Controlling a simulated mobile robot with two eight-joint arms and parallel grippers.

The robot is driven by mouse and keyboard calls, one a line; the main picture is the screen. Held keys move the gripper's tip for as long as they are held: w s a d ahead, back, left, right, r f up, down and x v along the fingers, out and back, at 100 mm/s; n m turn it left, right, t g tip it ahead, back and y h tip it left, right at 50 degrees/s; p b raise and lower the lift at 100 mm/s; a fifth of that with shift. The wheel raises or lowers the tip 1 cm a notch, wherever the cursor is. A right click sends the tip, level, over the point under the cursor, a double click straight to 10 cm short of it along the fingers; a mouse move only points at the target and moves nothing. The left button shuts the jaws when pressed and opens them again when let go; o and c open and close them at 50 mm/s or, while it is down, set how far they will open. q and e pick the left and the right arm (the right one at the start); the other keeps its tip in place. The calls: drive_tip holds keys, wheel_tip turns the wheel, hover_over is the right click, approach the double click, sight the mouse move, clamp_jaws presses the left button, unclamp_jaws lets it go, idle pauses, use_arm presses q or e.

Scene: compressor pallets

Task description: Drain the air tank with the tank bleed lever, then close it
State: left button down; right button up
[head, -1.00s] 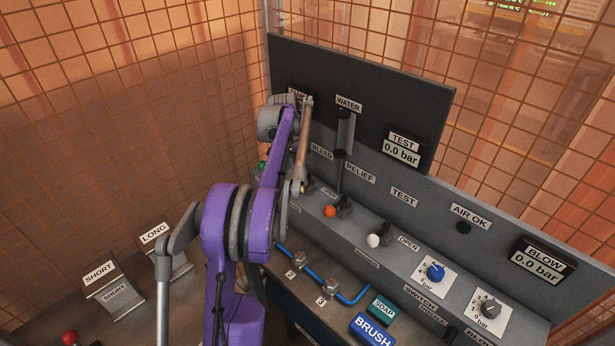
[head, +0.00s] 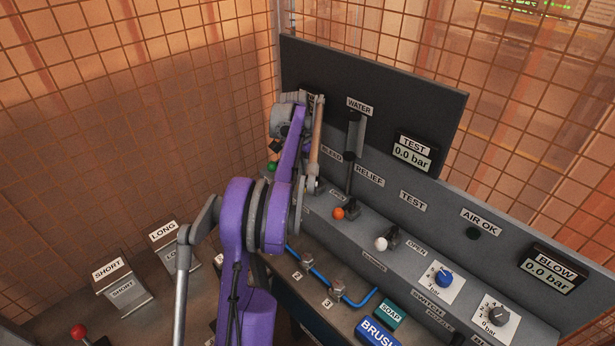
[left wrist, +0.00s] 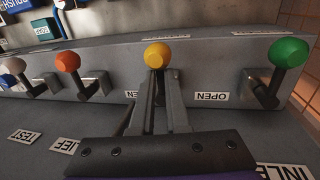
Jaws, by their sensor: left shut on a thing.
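The bleed lever has a yellow knob (left wrist: 158,56) and stands on the grey panel in the left wrist view, beside an OPEN label. My left gripper (left wrist: 156,84) is shut on this lever, its fingers on either side just below the knob. In the head view my purple arm hides the yellow knob and the gripper's fingers. The BLEED label (head: 331,153) shows just right of the arm. The tank gauge is hidden behind my arm, so its reading cannot be seen. My right gripper is not in view.
A green-knobbed lever (left wrist: 288,53) and an orange-knobbed lever (left wrist: 68,63) flank the yellow one. A white-knobbed lever (head: 382,243) stands further along. The TEST gauge (head: 413,155) and BLOW gauge (head: 547,271) read 0.0 bar. A mesh fence stands behind.

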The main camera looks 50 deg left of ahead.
use_arm(q)
drive_tip(key=c, duration=0.9)
unclamp_jaws()
drive_tip(key=shift+r, duration=0.1)
drive_tip(key=r, duration=0.3)
drive_tip(key=a+r, duration=0.1)
drive_tip(key=r, duration=0.3)
drive_tip(key=a+r+p, duration=0.1)
drive_tip(key=r, duration=0.2)
drive_tip(key=shift+s+a+r, duration=0.1)
drive_tip(key=shift+r, duration=0.15)
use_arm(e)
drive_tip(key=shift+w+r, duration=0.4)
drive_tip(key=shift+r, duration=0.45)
